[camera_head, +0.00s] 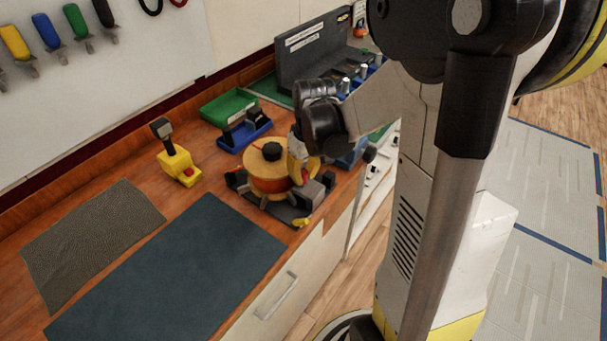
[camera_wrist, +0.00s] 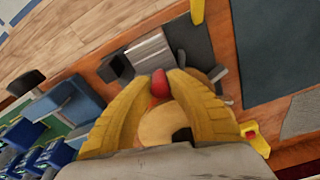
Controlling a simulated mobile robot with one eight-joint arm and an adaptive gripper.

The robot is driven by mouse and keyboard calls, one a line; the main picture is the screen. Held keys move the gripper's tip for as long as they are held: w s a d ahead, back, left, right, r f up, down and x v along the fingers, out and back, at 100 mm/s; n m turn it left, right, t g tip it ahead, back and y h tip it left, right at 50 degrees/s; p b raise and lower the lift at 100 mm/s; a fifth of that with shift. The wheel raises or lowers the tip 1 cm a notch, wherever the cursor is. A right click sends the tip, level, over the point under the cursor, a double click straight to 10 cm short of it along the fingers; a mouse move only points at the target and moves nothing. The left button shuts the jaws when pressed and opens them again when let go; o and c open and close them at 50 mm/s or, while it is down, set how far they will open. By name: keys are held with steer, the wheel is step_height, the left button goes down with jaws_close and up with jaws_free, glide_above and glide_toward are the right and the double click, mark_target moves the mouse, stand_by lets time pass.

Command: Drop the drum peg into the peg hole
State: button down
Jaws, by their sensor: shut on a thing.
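My gripper (camera_wrist: 160,83) has yellow fingers closed on a small red piece, which I take to be the drum peg (camera_wrist: 159,86). The gripper is over the drum's edge, near a grey block (camera_wrist: 149,56). In the head view my wrist partly hides this spot. I cannot make out the peg hole, or whether the peg touches anything below.
A yellow joystick box (camera_head: 179,167) stands left of the drum. A small yellow piece (camera_head: 302,222) lies at the cradle's front. Blue (camera_head: 244,134) and green (camera_head: 228,107) trays sit behind. The dark mat (camera_head: 170,275) in front is bare.

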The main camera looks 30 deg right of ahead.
mark_target(307, 188)
steer(key=shift+f, duration=0.4)
steer(key=c, duration=1.3)
jaws_free()
steer(key=shift+r, duration=0.1)
steer(key=r, duration=0.4)
steer(key=s+r, duration=0.1)
steer(key=r, duration=0.6)
steer(key=shift+s+r, duration=0.3)
steer(key=shift+r, duration=0.1)
